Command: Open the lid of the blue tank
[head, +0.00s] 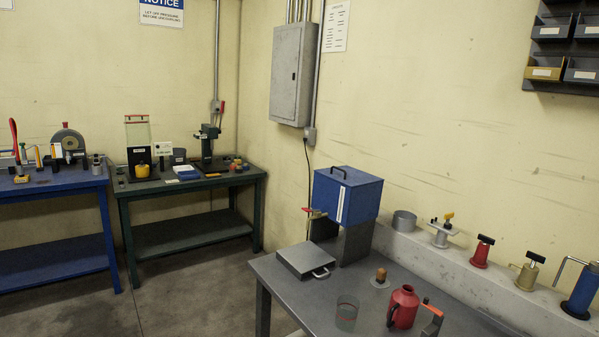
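The blue tank (362,204) is a box on a grey stand at the back left corner of the grey table. Its flat blue lid (352,177) lies shut on top, with a dark bar handle (338,172) on it. A white level strip runs down the front face. A small brass tap with a red lever (315,212) sticks out at the tank's lower left. My gripper is not in view, so its place relative to the tank does not show.
A grey flat box (305,259) with a handle sits before the stand. A clear beaker (346,313), a red can (403,306) and a brown-topped piece (381,275) stand nearer. Several tools line the wall ledge (455,262). Open floor (190,295) lies left of the table.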

